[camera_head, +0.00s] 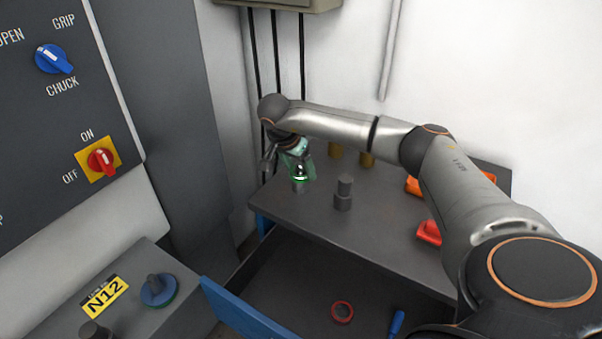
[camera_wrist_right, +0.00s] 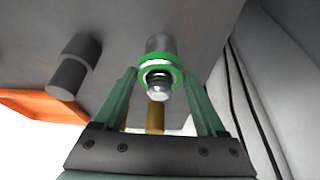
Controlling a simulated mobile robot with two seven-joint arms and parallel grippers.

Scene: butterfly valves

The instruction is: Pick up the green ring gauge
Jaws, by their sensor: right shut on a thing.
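The green ring gauge (camera_head: 300,180) is at the back left of the grey bench top, around a grey post (camera_head: 298,188) with a silver tip. In the right wrist view the green ring (camera_wrist_right: 160,57) sits around the post, between my fingers. My right gripper (camera_head: 297,174) reaches down from above and is shut on the green ring; its two green fingers also show in the right wrist view (camera_wrist_right: 160,76), one on each side of the ring. My left gripper is not in view.
A stepped grey post (camera_head: 344,192) stands just right of the gripper. Brass cylinders (camera_head: 366,160) stand behind, and red-orange items (camera_head: 429,232) lie to the right. The open blue-fronted drawer (camera_head: 240,311) below holds a red ring (camera_head: 342,312). A control panel (camera_head: 60,130) is at left.

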